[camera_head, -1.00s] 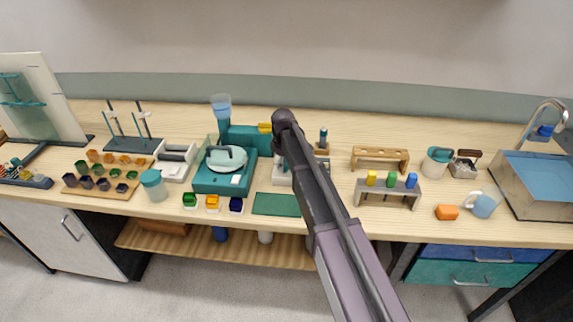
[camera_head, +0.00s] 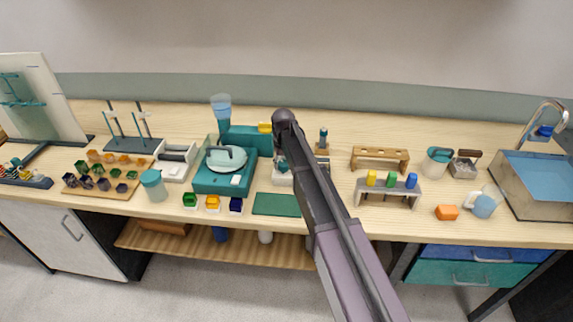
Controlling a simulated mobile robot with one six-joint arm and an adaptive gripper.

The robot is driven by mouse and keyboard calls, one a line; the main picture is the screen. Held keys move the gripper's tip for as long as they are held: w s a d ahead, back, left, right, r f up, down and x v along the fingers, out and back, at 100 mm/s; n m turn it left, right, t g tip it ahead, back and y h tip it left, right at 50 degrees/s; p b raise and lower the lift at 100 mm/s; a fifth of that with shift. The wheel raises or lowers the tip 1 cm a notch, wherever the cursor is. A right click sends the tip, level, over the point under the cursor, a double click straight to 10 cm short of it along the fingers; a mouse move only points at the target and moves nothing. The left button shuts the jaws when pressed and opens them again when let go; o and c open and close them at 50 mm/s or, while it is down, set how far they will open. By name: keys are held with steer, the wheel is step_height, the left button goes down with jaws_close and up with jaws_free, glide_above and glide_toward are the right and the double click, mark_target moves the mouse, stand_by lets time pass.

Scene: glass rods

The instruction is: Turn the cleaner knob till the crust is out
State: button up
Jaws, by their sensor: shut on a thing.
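My dark arm reaches over the bench from the front, its far joint above the back of the worktop. My gripper is hidden behind the arm, so its fingers and what they hold do not show. Just left of the arm is a small pale device (camera_head: 282,179) with a dark teal part on top, half covered by the arm. It may be the cleaner, but I cannot tell. No knob or crust can be made out.
A teal machine (camera_head: 209,181) with a round pale lid stands left of the arm, with small coloured cups in front. A green mat (camera_head: 275,204) lies near the front edge. Right are a grey rack (camera_head: 404,188), a wooden rack (camera_head: 380,153) and a sink (camera_head: 546,186).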

steer(key=m, duration=1.4)
steer(key=shift+m, duration=0.3)
steer(key=m, duration=0.3)
steer(key=shift+m, duration=0.3)
steer(key=m, duration=0.3)
steer(key=shift+m, duration=0.4)
steer(key=m, duration=0.3)
steer(key=shift+m, duration=2.2)
